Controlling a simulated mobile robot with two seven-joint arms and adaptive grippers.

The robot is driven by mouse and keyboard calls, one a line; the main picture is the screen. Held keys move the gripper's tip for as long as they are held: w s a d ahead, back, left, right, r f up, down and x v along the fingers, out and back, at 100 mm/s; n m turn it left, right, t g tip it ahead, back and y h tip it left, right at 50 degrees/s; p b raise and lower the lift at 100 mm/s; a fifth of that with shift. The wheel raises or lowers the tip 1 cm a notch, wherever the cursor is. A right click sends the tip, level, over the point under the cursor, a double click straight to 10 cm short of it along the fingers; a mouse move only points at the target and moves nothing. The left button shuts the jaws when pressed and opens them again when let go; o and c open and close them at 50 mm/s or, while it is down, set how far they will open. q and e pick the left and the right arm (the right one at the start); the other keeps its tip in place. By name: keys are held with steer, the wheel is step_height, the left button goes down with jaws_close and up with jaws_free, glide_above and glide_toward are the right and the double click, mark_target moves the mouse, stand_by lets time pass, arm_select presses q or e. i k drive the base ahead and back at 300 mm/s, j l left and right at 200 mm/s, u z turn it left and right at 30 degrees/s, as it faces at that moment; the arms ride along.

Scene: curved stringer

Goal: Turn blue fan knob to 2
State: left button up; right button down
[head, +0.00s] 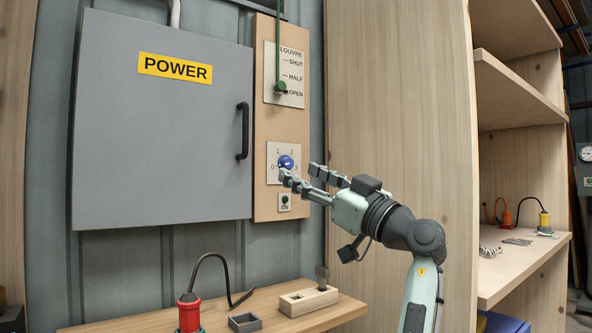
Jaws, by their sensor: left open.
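The blue fan knob (286,162) sits on a white dial plate (272,176) marked 0, 1, 2 and 3, fixed to a wooden panel (267,120). The 2 is at the knob's upper right. Which number the knob points to is too small to tell. My left gripper (299,172) is open and empty, its fingers reaching toward the panel. One fingertip appears just below the knob and the other to its right; I cannot tell whether either touches it. My right gripper is not in view.
A grey POWER cabinet (160,130) with a black handle is left of the panel. A green louvre lever (279,60) hangs above the knob, and a small switch (285,202) marked ON is below. A wooden shelf unit (400,90) stands close on the right. A bench (250,310) is below.

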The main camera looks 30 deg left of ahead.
mark_target(284, 161)
steer(key=i+j, duration=0.6)
steer(key=i, duration=0.25)
